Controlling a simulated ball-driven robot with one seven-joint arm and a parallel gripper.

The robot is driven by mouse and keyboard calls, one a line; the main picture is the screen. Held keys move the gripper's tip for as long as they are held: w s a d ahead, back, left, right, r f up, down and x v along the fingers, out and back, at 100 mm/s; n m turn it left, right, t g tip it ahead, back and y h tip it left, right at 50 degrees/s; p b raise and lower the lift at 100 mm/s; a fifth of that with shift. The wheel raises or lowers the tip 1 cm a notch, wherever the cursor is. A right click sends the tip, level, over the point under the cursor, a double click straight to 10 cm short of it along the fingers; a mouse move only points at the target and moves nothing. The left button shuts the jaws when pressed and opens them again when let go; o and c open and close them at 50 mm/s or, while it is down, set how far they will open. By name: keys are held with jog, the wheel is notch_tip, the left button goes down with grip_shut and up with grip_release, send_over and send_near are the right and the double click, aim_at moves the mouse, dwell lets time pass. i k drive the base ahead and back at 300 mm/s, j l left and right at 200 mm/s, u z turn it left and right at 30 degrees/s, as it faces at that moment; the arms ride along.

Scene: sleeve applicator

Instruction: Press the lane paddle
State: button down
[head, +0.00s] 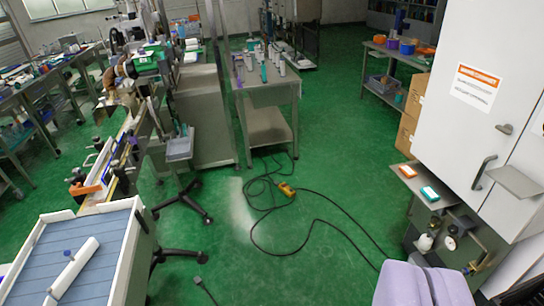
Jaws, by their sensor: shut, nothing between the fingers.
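A long white bar (74,270) lies slantwise on the slatted grey-blue bed (100,255) at the lower left. A small blue knob (68,253) sits beside it. This bar may be the lane paddle; I cannot tell for sure. An orange piece (85,188) on the narrow line just behind the bed is another paddle-like part. My gripper (428,275) shows at the bottom right as two pale lavender rounded pads side by side, shut and empty. It is well to the right of the bed and touches nothing visible.
A grey table (266,95) with several bottles stands at the back centre. A white cabinet (480,90) with a handle and shelf stands at the right. Black caster feet (184,205) are beside the line.

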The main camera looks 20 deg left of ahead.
aim_at(77, 263)
jog(key=i+j+u, duration=0.15)
jog(key=i+u, duration=0.6)
jog(key=i, duration=0.4)
